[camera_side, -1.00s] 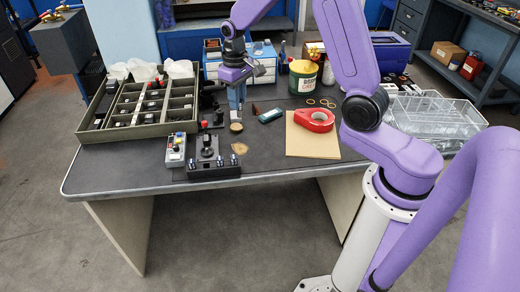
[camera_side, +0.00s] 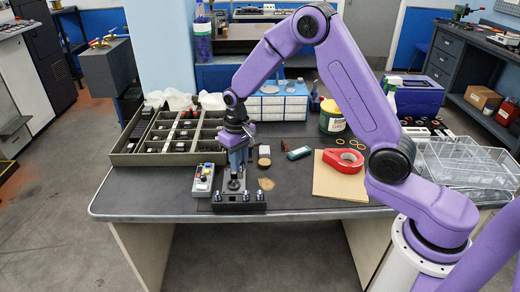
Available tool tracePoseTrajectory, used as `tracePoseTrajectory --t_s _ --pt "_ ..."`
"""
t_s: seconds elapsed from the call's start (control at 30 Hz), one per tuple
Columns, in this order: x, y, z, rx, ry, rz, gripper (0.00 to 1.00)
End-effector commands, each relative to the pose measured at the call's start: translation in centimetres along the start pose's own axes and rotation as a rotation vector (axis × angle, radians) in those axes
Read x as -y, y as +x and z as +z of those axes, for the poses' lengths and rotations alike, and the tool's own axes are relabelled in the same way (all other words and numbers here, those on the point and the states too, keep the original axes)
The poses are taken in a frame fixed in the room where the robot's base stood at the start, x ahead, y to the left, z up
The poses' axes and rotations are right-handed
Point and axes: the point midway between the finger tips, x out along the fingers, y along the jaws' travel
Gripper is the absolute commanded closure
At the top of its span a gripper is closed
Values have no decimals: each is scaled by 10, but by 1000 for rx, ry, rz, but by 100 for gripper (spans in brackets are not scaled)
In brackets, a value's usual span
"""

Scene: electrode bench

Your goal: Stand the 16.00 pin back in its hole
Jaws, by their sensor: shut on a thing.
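A black block (camera_side: 238,203) with several short pins standing along its front lies near the front edge of the bench. Behind it stands a dark fixture with a round knob (camera_side: 233,184). My gripper (camera_side: 237,166) points down just above and behind this fixture. It is shut on the 16.00 pin, but the pin is too small and too covered by the fingers and fixture to make out. The hole, any size marking, and whether the pin touches the block cannot be seen.
A divided parts tray (camera_side: 125,159) is at the left. A red tape dispenser (camera_side: 343,160) lies on brown paper (camera_side: 335,185) at the right. A small round piece (camera_side: 264,160) stands close right of my gripper.

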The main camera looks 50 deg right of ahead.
Motion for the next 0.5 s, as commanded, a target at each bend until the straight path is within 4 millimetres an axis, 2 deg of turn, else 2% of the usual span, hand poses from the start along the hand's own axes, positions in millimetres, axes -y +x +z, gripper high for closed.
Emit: tracePoseTrajectory --t_s 0.03,0.2,0.5 --pt "7 8 -6 2 -3 0 100" --pt "20 25 -17 0 -2 0 100" --pt "24 40 -20 1 -2 0 100"
